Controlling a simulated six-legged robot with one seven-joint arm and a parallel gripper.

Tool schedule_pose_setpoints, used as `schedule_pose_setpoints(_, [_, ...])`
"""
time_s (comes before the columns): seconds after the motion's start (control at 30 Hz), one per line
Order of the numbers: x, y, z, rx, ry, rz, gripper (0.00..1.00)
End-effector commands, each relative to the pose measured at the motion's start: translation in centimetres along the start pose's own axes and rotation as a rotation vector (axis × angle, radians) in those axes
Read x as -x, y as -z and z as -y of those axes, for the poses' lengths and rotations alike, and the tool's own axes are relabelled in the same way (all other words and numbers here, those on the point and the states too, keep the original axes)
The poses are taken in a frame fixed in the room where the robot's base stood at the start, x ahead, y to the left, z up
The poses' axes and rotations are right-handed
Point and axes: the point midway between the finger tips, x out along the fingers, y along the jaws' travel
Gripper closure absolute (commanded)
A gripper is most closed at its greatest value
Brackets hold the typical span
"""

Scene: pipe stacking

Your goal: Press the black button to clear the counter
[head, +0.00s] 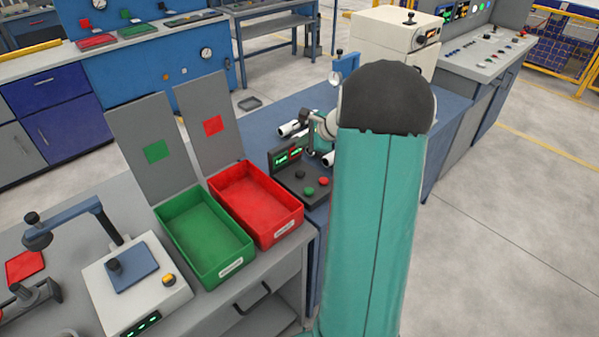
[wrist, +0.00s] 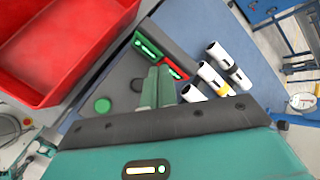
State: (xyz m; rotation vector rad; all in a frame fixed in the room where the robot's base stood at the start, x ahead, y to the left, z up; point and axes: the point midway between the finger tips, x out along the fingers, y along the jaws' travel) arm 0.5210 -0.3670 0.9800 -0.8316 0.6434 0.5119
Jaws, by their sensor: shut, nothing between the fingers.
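The control box (head: 290,187) stands on the blue bench and carries a black button (head: 300,174), a green button (head: 309,191), a red button (head: 323,181) and a lit counter display (head: 288,157). In the wrist view, the black button (wrist: 137,85) lies just left of my fingers, and the green button (wrist: 103,105) is further left. The display (wrist: 152,48) is beyond the fingertips. My gripper (wrist: 159,75) is shut and empty over the box; contact with a button cannot be told. The red button is hidden there. My arm hides the gripper in the head view.
White pipes (wrist: 215,50) lie right of the box, close to my fingers. A red bin (head: 256,205) and a green bin (head: 205,240) stand left of the box. The bench (head: 285,108) has some bare surface behind the pipes.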

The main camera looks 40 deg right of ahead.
Motion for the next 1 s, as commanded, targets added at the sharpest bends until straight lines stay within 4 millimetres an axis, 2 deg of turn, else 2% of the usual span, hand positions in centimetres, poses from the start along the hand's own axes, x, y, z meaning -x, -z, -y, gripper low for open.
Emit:
schedule_pose_setpoints(0.17, [-0.9,0.7,-0.6,-0.002,-0.002,0.000,1.00])
schedule_pose_setpoints(0.63, [-5.3,3.8,-3.4,-0.003,-0.002,-0.001,1.00])
schedule_pose_setpoints(1.0, [-6.3,4.6,-4.1,0.000,0.000,-0.002,1.00])
